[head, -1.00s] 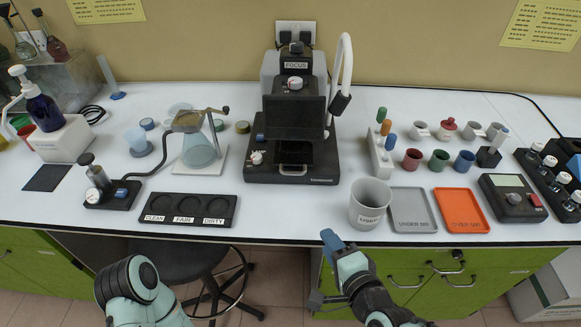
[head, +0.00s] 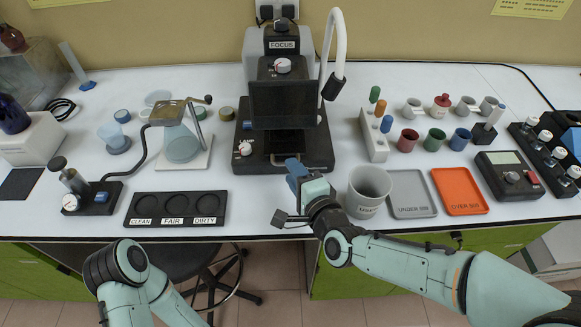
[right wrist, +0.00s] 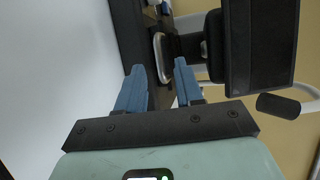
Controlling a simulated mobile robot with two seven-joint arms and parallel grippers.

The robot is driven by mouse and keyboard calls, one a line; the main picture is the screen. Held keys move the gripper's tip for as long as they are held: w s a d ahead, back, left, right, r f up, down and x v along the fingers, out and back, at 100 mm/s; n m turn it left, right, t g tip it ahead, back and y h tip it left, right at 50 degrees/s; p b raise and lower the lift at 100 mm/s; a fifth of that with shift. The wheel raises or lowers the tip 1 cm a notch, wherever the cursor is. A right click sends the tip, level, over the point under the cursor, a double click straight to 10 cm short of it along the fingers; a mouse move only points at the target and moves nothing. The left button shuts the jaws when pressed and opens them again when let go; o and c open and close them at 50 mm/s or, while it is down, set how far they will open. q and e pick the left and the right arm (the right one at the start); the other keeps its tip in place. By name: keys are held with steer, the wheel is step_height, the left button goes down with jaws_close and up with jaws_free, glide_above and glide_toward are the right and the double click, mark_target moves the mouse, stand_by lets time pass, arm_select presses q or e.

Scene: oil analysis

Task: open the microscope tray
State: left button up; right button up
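The microscope (head: 284,100) is black, with a FOCUS label on top, and stands at the back middle of the bench. Its tray has a pale metal pull handle (right wrist: 160,58) at the front, low in the base. In the head view my right gripper (head: 294,168) is just in front of the base and partly covers the handle area. In the right wrist view the blue fingers of the right gripper (right wrist: 160,68) are apart, with the handle ahead, between the fingertips' lines. I cannot tell whether they touch it. My left gripper is not in view.
A white waste cup (head: 369,190) stands just right of my right gripper. Grey (head: 412,208) and orange (head: 460,207) trays lie farther right. A black three-well holder (head: 175,220) lies left. Bare white bench (head: 255,205) lies in front of the microscope.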

steer(key=shift+x, duration=1.25)
steer(key=shift+s, duration=0.1)
jaws_close()
stand_by(0.4)
